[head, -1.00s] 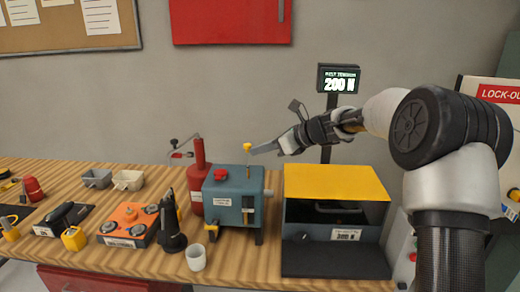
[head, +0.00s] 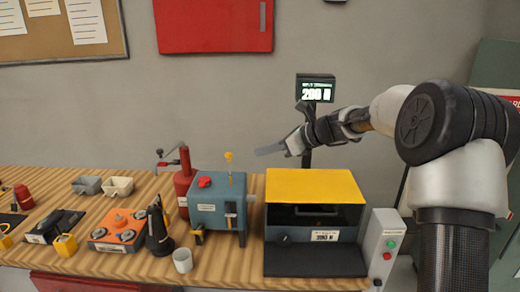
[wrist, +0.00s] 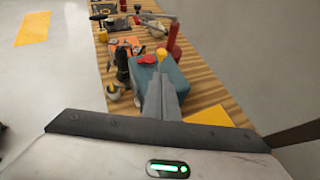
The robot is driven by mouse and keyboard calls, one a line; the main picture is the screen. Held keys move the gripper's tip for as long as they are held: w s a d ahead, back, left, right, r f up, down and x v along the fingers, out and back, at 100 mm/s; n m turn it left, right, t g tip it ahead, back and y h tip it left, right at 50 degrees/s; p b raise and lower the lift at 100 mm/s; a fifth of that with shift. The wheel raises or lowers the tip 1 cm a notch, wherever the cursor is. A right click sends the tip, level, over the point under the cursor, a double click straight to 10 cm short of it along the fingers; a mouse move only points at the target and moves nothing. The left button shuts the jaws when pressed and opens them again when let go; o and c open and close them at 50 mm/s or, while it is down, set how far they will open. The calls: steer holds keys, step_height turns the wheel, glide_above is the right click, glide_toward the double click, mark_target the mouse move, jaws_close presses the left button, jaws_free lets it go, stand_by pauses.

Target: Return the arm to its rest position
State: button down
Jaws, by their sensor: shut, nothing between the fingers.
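My gripper (head: 270,150) is raised in the air above the right part of the bench in the head view. It is above and between the blue machine (head: 220,206) and the yellow-topped box (head: 314,186). In the wrist view its fingers (wrist: 160,98) lie together, pointing over the blue machine (wrist: 168,75), with nothing held. My arm reaches in from the right, with the elbow bent high.
A belt tension display (head: 315,90) reading 200 N stands behind my wrist. A grey control box (head: 381,245) with green and red buttons stands right of the yellow-topped box.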

stand_by(0.3)
steer(key=s+d+r+n+g+h, duration=0.1)
steer(key=s+r+n+h, duration=0.15)
steer(key=s+n, duration=0.55)
steer(key=s+d+r+n+h, duration=0.1)
steer(key=s+d+n+h, duration=0.2)
steer(key=s, duration=0.9)
steer(key=s+d+n+h, duration=0.1)
steer(key=s+d+n, duration=0.2)
steer(key=s, duration=0.4)
steer(key=s+d+f+n+h, duration=0.1)
steer(key=s+d+n+h, duration=0.1)
steer(key=s+n, duration=0.3)
steer(key=s+d+f+n+h, duration=0.1)
steer(key=s+d+n, duration=0.3)
steer(key=s, duration=0.5)
steer(key=shift+d+f+n+t+h, duration=0.3)
steer(key=shift+d+t+h, duration=0.1)
steer(key=shift+h, duration=0.25)
steer(key=shift+r, duration=0.15)
